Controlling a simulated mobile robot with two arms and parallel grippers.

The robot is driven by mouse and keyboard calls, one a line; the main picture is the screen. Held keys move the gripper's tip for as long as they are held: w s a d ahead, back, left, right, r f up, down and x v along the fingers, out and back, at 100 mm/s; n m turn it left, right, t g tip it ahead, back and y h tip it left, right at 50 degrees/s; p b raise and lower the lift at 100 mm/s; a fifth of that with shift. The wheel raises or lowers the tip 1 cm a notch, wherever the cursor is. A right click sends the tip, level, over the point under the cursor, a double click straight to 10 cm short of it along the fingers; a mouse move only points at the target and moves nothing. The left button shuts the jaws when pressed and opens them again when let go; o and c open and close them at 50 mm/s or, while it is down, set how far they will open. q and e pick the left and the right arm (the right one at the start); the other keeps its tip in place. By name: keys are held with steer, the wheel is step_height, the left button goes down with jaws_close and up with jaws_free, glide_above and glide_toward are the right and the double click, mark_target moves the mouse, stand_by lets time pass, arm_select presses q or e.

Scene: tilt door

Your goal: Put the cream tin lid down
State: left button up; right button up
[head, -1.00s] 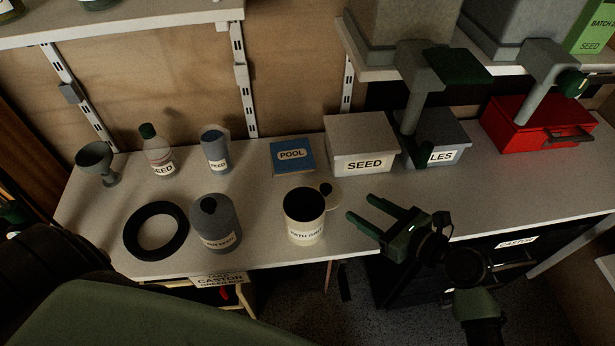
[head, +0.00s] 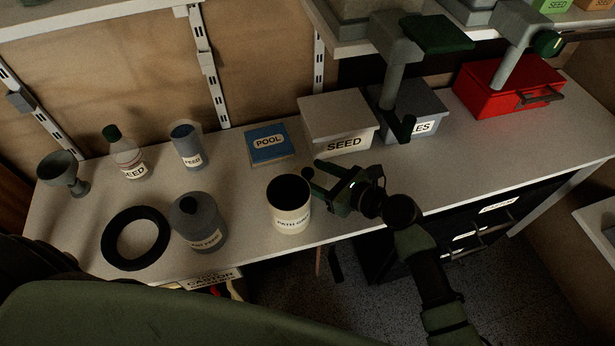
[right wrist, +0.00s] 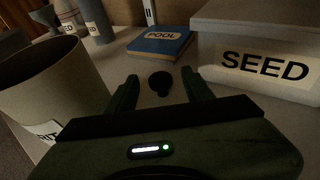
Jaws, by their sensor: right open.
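The cream tin (head: 289,216), labelled for path grit, stands upright and open-topped near the bench's front edge. Its lid's dark round knob (head: 308,173) shows just right of and behind the tin; the cream disc under it is mostly hidden by my right gripper. In the right wrist view the knob (right wrist: 160,80) sits between my right gripper's (right wrist: 160,88) two fingers, with gaps on both sides. My right gripper (head: 313,177) is open, low over the bench, close to the tin's right side. My left gripper is not in view.
A blue POOL box (head: 269,146) and a cream SEED box (head: 337,126) stand behind. A grey lidded tin (head: 200,228) and a black ring (head: 110,246) are to the left. A red box (head: 508,88) stands at right. Bare bench (head: 440,160) lies right of my gripper.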

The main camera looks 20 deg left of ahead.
jaws_close()
